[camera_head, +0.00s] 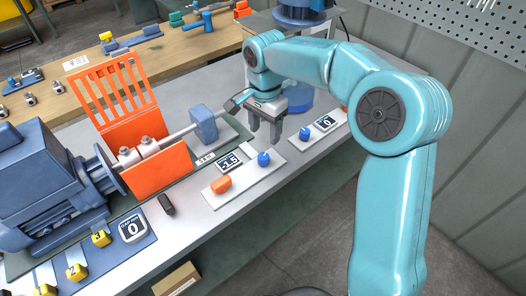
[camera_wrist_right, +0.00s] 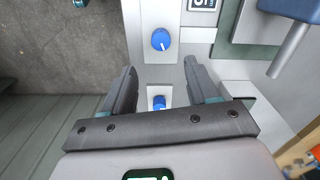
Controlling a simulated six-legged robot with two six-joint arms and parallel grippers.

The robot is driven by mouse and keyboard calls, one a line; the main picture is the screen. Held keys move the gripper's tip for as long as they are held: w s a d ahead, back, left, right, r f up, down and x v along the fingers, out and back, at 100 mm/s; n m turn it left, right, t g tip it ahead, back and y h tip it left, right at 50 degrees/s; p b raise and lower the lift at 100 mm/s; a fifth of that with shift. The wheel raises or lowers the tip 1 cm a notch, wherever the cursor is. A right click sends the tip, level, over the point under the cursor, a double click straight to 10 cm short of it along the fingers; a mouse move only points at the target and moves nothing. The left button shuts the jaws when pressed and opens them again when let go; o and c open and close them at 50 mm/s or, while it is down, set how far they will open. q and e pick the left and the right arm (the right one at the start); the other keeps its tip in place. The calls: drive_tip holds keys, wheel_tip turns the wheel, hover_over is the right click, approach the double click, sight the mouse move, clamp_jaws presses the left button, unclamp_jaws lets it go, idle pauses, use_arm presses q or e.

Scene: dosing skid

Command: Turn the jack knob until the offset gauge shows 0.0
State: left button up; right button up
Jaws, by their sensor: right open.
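A gauge (camera_head: 229,162) that seems to read -1.5 sits on a pale panel, with a blue knob (camera_head: 264,158) and an orange knob (camera_head: 221,184) beside it. A second panel has a gauge (camera_head: 325,123) reading 0 and another blue knob (camera_head: 305,133). I cannot read which knob is the jack knob. My right gripper (camera_head: 264,135) is open and empty, above the bench near both blue knobs. In the right wrist view a blue knob with a white pointer (camera_wrist_right: 161,39) lies beyond the fingertips. Another blue knob (camera_wrist_right: 159,102) shows between the fingers. My left gripper is out of view.
A blue motor (camera_head: 45,190) and a raised orange guard (camera_head: 115,100) with a shaft stand at left. A gauge (camera_head: 132,228) reading 0 and yellow numbered blocks (camera_head: 78,271) are at front left. A dark small object (camera_head: 166,204) lies on the bench.

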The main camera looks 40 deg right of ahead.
sight(264, 156)
wheel_tip(264, 156, down, 10)
drive_tip(key=shift+a+r, duration=0.1)
drive_tip(key=shift+r, duration=0.15)
drive_tip(key=c, duration=1)
